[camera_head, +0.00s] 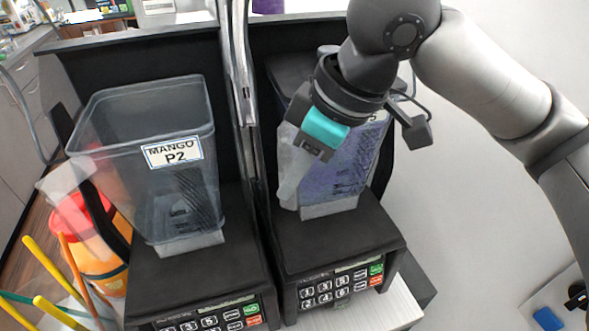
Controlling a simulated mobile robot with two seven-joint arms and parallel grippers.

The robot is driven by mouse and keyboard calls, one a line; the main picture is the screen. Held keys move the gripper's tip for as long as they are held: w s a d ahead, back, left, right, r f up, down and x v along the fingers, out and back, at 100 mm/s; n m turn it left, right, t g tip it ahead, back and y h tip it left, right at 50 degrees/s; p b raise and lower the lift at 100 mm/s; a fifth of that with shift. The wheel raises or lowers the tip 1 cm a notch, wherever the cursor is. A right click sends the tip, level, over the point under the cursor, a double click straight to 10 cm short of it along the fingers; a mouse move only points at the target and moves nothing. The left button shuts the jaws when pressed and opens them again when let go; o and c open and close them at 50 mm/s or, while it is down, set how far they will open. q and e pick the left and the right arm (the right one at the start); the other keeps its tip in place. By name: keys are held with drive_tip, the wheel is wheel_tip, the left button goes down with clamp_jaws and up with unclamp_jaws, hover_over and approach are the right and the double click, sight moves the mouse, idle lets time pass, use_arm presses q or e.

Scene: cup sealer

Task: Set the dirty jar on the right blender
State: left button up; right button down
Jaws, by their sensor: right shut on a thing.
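The dirty jar (345,165), clear with purple residue inside, stands upright over the base of the right blender (335,245). Its bottom appears to meet the blender's top, but I cannot tell if it is fully seated. My right gripper (296,165) comes down from above and is shut on the jar at its left side. The wrist and gripper body hide the jar's upper left part and most of its label. My left gripper is not in view.
The left blender (195,275) carries a clear jar labelled MANGO P2 (150,180). A metal-edged divider (240,80) stands between the blenders. An orange container with a red lid (90,240) and coloured sticks (45,265) are at the lower left. A pale wall is right.

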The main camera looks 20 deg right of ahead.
idle(0.9)
drive_tip(key=c, duration=0.7)
unclamp_jaws()
drive_tip(key=shift+f, duration=0.15)
drive_tip(key=shift+s+f, duration=0.1)
drive_tip(key=p+v, duration=0.1)
drive_tip(key=v, duration=1.4)
drive_tip(key=shift+r, duration=0.25)
drive_tip(key=shift+a+f, duration=0.1)
